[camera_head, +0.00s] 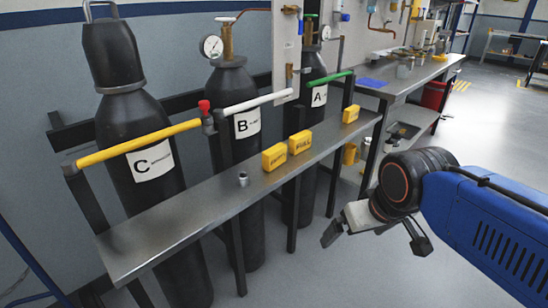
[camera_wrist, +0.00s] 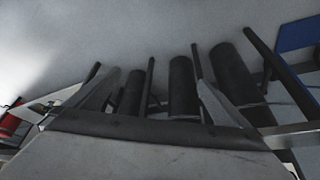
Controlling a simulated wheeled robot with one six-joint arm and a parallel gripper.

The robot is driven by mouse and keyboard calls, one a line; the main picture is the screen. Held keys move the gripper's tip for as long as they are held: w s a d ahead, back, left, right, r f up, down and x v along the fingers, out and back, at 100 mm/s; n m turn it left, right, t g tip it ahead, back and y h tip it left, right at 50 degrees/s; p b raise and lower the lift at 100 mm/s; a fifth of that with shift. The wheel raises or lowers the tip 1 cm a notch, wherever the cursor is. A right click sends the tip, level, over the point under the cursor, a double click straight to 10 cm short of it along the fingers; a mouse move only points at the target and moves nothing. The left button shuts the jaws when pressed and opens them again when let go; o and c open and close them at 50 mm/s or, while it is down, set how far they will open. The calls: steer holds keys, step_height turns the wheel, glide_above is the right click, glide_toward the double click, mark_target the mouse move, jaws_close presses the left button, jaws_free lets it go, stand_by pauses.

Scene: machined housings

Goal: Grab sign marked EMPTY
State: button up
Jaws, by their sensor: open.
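Three small yellow block signs stand on a narrow metal shelf (camera_head: 190,207). The left sign (camera_head: 274,156) has dark lettering that appears to read EMPTY. The middle sign (camera_head: 300,142), close beside it, appears to read FULL. The third sign (camera_head: 351,114) stands apart near the shelf's right end; its lettering is too small to read. My gripper (camera_head: 376,239) is open and empty, to the right of the shelf and apart from all signs. Its spread fingers also show in the wrist view (camera_wrist: 155,98), with dark cylinders and posts beyond. No sign is clear in that view.
Gas cylinders C (camera_head: 148,150), B (camera_head: 235,120) and A (camera_head: 312,95) stand behind the shelf, with coloured bars across them. A small metal fitting (camera_head: 243,179) sits left of the signs. A workbench (camera_head: 412,72) stands at the back right. Open floor lies right.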

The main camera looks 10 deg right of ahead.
steer(key=c, duration=0.5)
steer(key=shift+w+r, duration=0.25)
steer(key=shift+r, duration=0.1)
steer(key=c, duration=0.5)
steer(key=w+a+r+m, duration=0.1)
steer(key=w+r, duration=0.3)
steer(key=w+a+r+m+g, duration=0.1)
steer(key=w+r+m, duration=0.1)
steer(key=w+r, duration=0.2)
steer(key=w+a+r+m+g, duration=0.1)
steer(key=w+r+m, duration=0.1)
steer(key=w+r, duration=0.3)
steer(key=shift+w+a+r, duration=0.1)
steer(key=shift+a+r, duration=0.1)
steer(key=shift+a, duration=0.05)
steer(key=c, duration=0.4)
step_height(320, 180, up, 8)
steer(key=m+g, duration=0.3)
steer(key=m, duration=0.3)
glide_above(275, 148)
steer(key=f, duration=1.1)
steer(key=shift+d+f, duration=0.2)
steer(key=shift+a+f, duration=0.15)
steer(key=shift+f, duration=1.25)
steer(key=shift+a+f, duration=0.1)
steer(key=shift+f, duration=1.25)
